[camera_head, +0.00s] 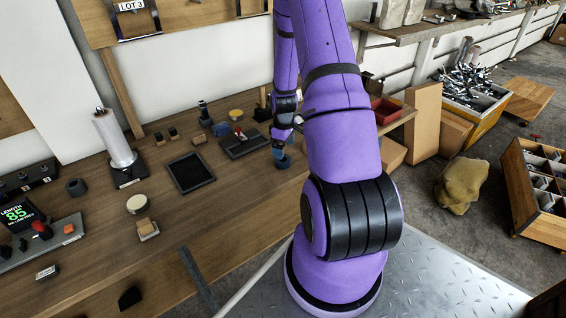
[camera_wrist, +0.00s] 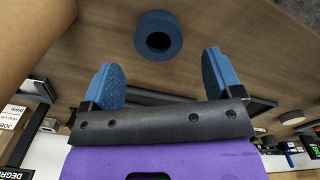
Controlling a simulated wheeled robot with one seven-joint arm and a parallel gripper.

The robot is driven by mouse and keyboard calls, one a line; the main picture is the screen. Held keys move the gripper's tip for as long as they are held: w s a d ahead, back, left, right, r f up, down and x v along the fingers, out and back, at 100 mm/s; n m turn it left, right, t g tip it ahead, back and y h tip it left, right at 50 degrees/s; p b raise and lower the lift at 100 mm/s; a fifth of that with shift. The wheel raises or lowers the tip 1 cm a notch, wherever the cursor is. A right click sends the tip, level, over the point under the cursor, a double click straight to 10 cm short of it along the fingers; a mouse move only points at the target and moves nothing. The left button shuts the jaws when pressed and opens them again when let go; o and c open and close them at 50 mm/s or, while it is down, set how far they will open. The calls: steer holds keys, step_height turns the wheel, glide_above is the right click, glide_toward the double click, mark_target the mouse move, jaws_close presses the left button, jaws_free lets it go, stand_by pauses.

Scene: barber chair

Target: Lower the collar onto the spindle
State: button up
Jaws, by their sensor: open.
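A blue-grey ring, which looks like the collar (camera_wrist: 158,36), rests on the wooden bench in the wrist view, its dark hole facing the camera. My gripper (camera_wrist: 163,70) is open, with its two blue finger pads apart. The collar lies beyond the fingertips, roughly centred between them, and nothing shows in the jaws. In the head view my gripper (camera_head: 281,147) is low over the bench, with the blue collar (camera_head: 283,161) just below it. A white roll (camera_head: 113,138) stands upright at the left on a black base; a thin pin at its top looks like the spindle (camera_head: 99,110).
A black tray (camera_head: 190,172), a dark device with a red knob (camera_head: 240,141) and small blocks lie between the roll and my gripper. A dark ring (camera_head: 76,187) and a control box (camera_head: 40,240) are at the left. Cardboard boxes (camera_head: 424,118) stand right of my arm.

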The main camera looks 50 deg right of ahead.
steer(key=shift+w+d+f, duration=0.1)
steer(key=shift+w+f, duration=0.05)
steer(key=shift+f, duration=3)
steer(key=c, duration=1)
